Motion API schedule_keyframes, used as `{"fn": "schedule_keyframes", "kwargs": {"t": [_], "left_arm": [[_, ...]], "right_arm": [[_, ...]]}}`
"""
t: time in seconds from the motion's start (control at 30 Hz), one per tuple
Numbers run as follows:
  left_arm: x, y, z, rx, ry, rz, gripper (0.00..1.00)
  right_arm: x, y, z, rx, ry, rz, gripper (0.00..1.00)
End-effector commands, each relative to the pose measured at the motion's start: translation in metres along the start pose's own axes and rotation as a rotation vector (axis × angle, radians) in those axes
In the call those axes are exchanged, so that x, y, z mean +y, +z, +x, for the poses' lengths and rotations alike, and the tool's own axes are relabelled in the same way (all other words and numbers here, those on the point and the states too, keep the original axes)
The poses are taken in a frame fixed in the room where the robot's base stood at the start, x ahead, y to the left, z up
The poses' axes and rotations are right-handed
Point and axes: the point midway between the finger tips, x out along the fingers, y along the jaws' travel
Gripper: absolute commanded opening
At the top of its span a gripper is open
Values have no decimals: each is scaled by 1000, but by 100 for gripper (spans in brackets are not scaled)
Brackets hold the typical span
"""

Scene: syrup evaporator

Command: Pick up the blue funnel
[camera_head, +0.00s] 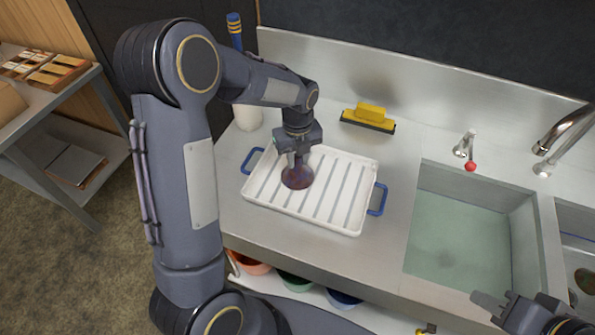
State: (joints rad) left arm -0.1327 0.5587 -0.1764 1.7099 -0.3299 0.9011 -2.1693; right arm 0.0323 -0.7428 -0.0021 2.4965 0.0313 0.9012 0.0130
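A blue, round-rimmed thing (345,298) sits on the shelf below the counter; it may be the blue funnel, but the counter edge hides part of it. My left gripper (298,163) points down over the white ribbed tray (342,212) on the counter. Its fingertips are at a dark reddish, glassy round thing (297,178) in the tray; I cannot tell if they grip it. My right gripper (492,304) is at the bottom right, over the counter's front, far from the blue thing. Its finger opening is not clear.
A red-orange (254,267) and a green (295,281) round thing stand left of the blue one. A yellow-handled squeegee (369,117) lies behind the tray. A water-filled sink (460,240) and taps (465,146) are right. A white container (247,117) stands at the back left.

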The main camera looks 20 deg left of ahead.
Motion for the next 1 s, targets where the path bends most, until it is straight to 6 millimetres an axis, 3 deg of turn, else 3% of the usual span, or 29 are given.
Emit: {"fn": "schedule_keyframes", "kwargs": {"t": [0.13,0.57,0.7,1.0], "left_arm": [[0,0,0,0,0,0,3],[-1,0,-12,-2,-3,0,3],[-1,1,-33,-3,-4,0,3],[17,-48,-91,-4,-7,2,3]], "right_arm": [[0,0,0,0,0,0,32],[1,1,1,0,0,0,32],[1,2,3,0,0,0,32],[7,8,15,0,0,0,32]]}}
